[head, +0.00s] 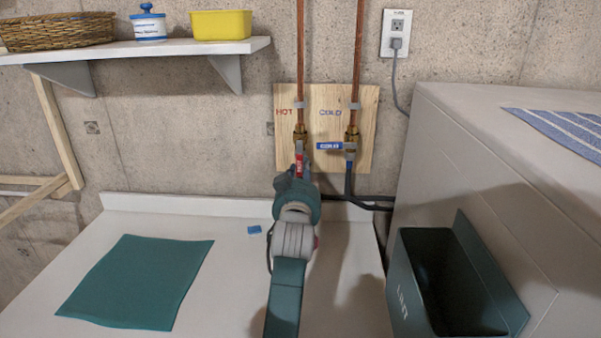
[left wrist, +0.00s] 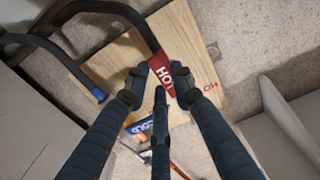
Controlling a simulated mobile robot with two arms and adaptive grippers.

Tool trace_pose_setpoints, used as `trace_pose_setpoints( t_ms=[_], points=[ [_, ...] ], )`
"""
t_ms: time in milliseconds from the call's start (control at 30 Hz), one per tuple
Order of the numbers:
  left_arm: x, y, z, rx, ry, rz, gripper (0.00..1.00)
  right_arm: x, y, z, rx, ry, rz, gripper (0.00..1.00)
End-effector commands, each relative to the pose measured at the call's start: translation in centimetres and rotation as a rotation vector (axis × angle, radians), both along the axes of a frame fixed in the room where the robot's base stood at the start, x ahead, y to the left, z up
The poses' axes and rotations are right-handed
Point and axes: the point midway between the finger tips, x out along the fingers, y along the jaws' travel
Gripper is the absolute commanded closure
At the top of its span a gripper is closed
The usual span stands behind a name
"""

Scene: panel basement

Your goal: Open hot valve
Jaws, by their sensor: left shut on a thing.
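The hot valve (head: 300,132) is a brass fitting on a copper pipe, on a wooden panel (head: 282,110) marked HOT and COLD. Its red handle (head: 299,166) hangs downward, roughly in line with the pipe. My left gripper (head: 297,178) is shut on this handle from the front. In the left wrist view the red handle (left wrist: 162,76), lettered HOT, lies between the fingertips (left wrist: 160,88). The cold valve (head: 351,132) beside it has a blue handle (head: 329,146) lying sideways toward the hot valve. My arm hides what is below the hot valve. My right gripper is out of view.
A white worktop (head: 220,235) below holds a teal cloth (head: 140,280) and a small blue block (head: 254,230). A grey appliance (head: 450,150) with a dark green bin (head: 405,285) stands right. Black hoses (head: 372,203) run below the panel. A shelf (head: 140,50) is upper left.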

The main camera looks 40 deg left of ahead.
Motion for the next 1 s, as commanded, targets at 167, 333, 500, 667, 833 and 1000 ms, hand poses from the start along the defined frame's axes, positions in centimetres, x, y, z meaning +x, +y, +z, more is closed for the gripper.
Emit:
trace_pose_setpoints(
  t_ms=[167, 333, 500, 667, 833, 1000],
  points=[
    [0.1, -0.2, -0.2, -0.011, -0.001, -0.003, 1.00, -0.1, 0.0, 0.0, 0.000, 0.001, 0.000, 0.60],
    [0.1, -0.2, -0.2, -0.011, -0.002, -0.004, 1.00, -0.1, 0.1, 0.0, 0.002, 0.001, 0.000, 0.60],
    [0.1, -0.1, -0.1, -0.009, -0.002, -0.003, 0.56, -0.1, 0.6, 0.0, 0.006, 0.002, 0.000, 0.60],
    [0.0, -0.1, 0.0, -0.007, -0.002, -0.002, 0.56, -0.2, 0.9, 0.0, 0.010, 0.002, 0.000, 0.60],
    [0.1, 0.0, 0.8, -0.005, -0.005, -0.001, 0.56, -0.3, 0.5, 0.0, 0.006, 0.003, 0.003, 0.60],
    [0.0, 0.0, 3.7, -0.005, -0.009, -0.001, 0.56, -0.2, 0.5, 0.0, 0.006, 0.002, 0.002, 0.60]
  ],
)
